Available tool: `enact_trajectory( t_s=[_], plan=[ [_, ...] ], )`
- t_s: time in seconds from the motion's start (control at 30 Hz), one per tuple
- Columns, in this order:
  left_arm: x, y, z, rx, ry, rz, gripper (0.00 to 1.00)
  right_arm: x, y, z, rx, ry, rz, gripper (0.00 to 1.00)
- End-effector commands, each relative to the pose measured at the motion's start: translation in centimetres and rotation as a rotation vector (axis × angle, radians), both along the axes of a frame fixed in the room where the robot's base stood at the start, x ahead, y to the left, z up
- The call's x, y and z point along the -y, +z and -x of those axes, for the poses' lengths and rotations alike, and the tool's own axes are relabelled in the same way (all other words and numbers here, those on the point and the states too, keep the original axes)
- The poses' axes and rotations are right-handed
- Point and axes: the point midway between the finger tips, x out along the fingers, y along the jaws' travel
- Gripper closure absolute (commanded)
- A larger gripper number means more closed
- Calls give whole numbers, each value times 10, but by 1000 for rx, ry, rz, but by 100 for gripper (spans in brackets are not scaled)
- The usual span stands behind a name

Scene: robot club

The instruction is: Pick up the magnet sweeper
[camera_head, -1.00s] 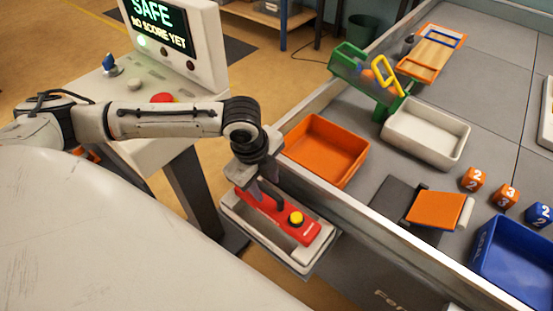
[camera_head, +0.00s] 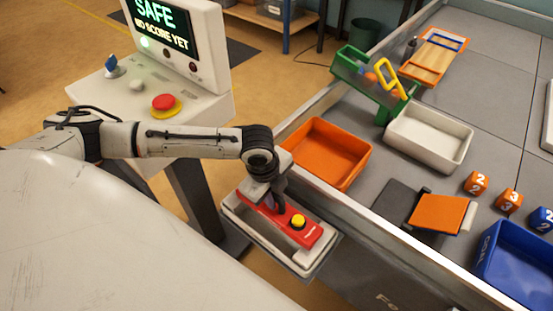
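The magnet sweeper (camera_head: 309,232) is a red bar with a yellow button on top. It lies in a pale tray (camera_head: 304,265) hung at the outer side of the table wall. My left gripper (camera_head: 278,207) points down at the sweeper's middle, left of the yellow button. Its fingers are down at the dark grip of the sweeper and mostly hide it. Whether they are closed on it is too small and dark to tell. The sweeper still sits low in the tray. My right gripper is not in view.
Just across the table wall (camera_head: 362,222) are an orange bin (camera_head: 318,160), a white bin (camera_head: 428,145) and an orange flap (camera_head: 438,213). A blue bin (camera_head: 515,265) and numbered cubes (camera_head: 475,183) lie right. A console with a red button (camera_head: 164,103) stands left, near my arm.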

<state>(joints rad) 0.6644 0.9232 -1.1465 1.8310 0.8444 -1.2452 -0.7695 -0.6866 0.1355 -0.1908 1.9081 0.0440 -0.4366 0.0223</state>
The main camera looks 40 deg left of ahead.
Motion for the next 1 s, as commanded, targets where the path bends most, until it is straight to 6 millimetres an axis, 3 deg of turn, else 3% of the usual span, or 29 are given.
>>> enact_trajectory(
  t_s=[0.1, 1.0],
  plan=[
    [0, 0, 0, 0, 0, 0, 100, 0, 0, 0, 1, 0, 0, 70],
    [0, 1, 0, 0, 0, -1, 100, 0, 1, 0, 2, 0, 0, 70]
  ],
)
